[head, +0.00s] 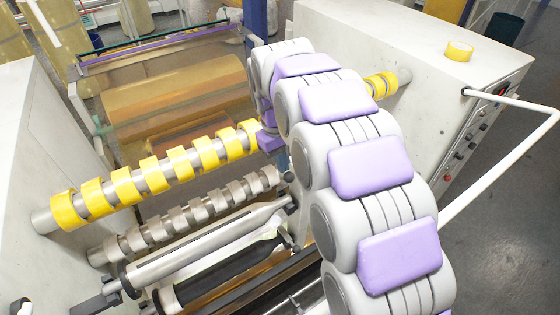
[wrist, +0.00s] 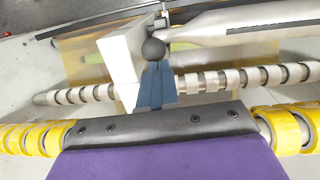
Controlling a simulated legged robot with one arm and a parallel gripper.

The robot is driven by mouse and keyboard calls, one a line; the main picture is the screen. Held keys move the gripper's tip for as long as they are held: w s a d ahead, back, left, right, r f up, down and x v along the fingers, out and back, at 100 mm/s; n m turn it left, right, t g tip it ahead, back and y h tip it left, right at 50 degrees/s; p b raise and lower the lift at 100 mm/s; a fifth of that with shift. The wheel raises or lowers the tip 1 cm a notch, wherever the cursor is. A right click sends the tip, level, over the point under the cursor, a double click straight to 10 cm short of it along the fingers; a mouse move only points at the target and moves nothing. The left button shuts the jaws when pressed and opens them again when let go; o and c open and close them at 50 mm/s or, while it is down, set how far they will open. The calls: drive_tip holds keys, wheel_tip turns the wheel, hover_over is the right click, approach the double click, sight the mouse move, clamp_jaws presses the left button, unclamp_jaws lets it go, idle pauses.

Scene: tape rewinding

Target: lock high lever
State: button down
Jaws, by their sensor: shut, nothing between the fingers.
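My gripper (head: 268,141) is at the far end of my arm, near the right end of the yellow tape roller. In the wrist view its purple body and black front edge (wrist: 153,124) fill the bottom, with the jaws shut and empty. A lever's black ball knob (wrist: 153,49) stands just ahead of the gripper, with nothing gripping it. In the head view a dark knob (head: 290,178) shows beside my arm, partly hidden.
Yellow tape rolls (head: 150,170) line the upper shaft. A grey roller shaft (head: 190,212) runs below it. White machine housings (head: 395,50) stand at both sides. A loose yellow roll (head: 459,51) sits on the right one. A white rail (head: 505,155) juts out at the right.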

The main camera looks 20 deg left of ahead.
sight(290, 181)
drive_tip(key=shift+s+d+f+b, duration=0.2)
drive_tip(key=shift+d+b, duration=0.05)
drive_tip(key=shift+b, duration=0.15)
drive_tip(key=s+d+t+y+b, duration=0.1)
drive_tip(key=b, duration=0.1)
drive_tip(key=s+d+f+t+y+b, duration=0.1)
drive_tip(key=b, duration=0.1)
drive_tip(key=shift+s+d+f, duration=0.1)
drive_tip(key=shift+d, duration=0.1)
drive_tip(key=s+d+f+t+y+b, duration=0.3)
drive_tip(key=d+f+y+b, duration=0.1)
drive_tip(key=b, duration=0.3)
drive_tip(key=shift+s+d+f+t+b, duration=0.3)
drive_tip(key=shift+s+f+b, duration=0.1)
drive_tip(key=shift+f, duration=0.35)
